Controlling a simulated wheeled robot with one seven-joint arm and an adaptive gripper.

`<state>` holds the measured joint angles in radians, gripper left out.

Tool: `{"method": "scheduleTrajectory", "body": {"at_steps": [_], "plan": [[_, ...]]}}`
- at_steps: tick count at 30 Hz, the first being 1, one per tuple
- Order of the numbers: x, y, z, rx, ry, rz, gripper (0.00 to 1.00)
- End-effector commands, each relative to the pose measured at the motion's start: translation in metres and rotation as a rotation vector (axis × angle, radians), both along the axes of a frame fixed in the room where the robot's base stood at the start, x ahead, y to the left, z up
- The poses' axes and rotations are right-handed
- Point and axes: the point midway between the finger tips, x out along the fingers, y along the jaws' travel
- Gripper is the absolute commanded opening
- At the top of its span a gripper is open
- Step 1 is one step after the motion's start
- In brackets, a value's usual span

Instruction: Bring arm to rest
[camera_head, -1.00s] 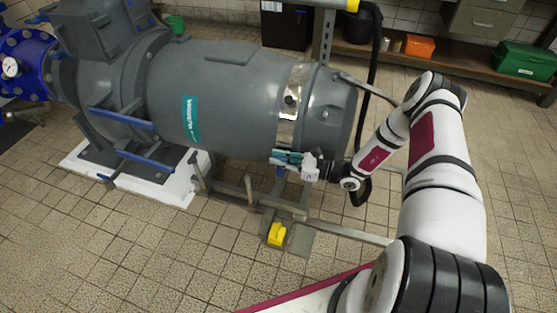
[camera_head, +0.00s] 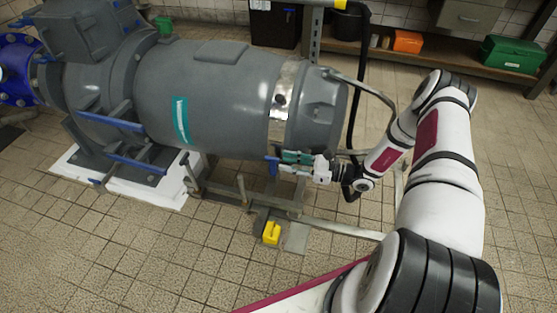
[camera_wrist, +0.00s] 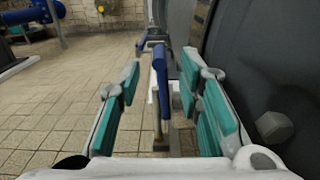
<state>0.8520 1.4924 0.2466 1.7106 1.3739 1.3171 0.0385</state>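My gripper (camera_head: 294,157) is at the end of my bent arm, low beside the right end of the big grey pump (camera_head: 225,90). In the wrist view its two teal-padded fingers (camera_wrist: 163,108) stand wide apart. An upright blue bar (camera_wrist: 159,68) shows in the gap between them, with clear space on both sides. A small blue piece (camera_head: 272,166) shows just left of the fingertips in the head view. I cannot tell whether it is the same part. Nothing is held.
The pump's grey casing (camera_wrist: 268,65) is close on the right in the wrist view. A metal frame (camera_head: 335,228) and a yellow block (camera_head: 271,233) are low by the gripper. A shelf with an orange box (camera_head: 407,41) and green case (camera_head: 513,53) stands behind. Tiled floor (camera_head: 130,255) is open at the front left.

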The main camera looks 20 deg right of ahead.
Motion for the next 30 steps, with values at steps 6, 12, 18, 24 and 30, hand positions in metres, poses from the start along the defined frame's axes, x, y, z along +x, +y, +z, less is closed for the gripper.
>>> {"method": "scheduleTrajectory", "body": {"at_steps": [6,12,18,24,30], "plan": [[-0.010,-0.013,0.000,0.000,0.000,0.000,0.33],[-0.011,-0.014,0.000,0.000,0.000,0.001,0.33],[-0.011,-0.014,0.000,0.000,0.000,0.001,0.33],[-0.010,-0.013,0.002,-0.004,-0.003,0.007,0.33],[-0.009,-0.003,0.041,-0.076,-0.053,0.122,0.33]]}}
